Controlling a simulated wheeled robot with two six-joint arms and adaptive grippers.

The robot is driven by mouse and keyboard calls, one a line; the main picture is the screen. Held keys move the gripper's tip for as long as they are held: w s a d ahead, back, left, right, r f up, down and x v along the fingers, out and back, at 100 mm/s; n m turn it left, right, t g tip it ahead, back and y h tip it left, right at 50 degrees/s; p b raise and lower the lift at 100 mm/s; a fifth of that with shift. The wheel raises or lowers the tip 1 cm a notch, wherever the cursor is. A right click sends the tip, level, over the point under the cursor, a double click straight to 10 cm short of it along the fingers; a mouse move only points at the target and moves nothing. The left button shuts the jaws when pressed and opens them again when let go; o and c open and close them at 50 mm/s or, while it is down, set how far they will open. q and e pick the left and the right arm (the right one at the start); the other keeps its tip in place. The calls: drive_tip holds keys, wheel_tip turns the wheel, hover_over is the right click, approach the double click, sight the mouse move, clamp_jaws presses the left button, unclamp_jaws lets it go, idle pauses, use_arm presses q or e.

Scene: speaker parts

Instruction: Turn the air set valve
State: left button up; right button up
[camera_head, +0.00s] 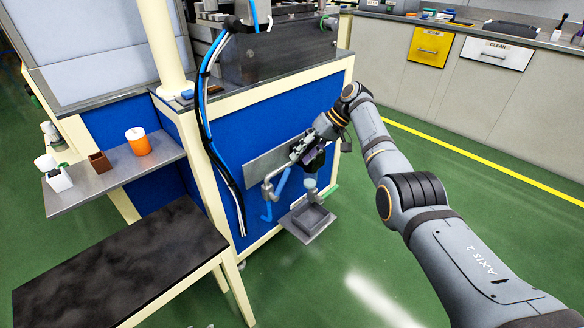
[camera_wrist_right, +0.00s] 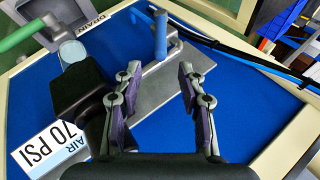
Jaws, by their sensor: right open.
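The air set is mounted on a grey plate (camera_head: 262,165) on the blue side of the machine. In the right wrist view it has a black body (camera_wrist_right: 82,88), a white label (camera_wrist_right: 48,148) reading "AIR 70 PSI" and a grey pipe. A blue lever (camera_wrist_right: 160,36) stands by the pipe, beyond my fingertips. My right gripper (camera_wrist_right: 160,70) is open and empty, its fingers spread in front of the plate, the black body to their left. In the head view my right gripper (camera_head: 308,157) is at the air set and hides part of it. My left gripper is not in view.
A green handle (camera_wrist_right: 24,36) and a "DRAIN" label are at the upper left of the wrist view. A grey tray (camera_head: 307,222) is below the air set. Dark hoses (camera_head: 212,130) hang at the machine's corner. A black-topped bench (camera_head: 120,265) stands front left.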

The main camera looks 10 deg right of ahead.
drive_tip(key=shift+v, duration=1.95)
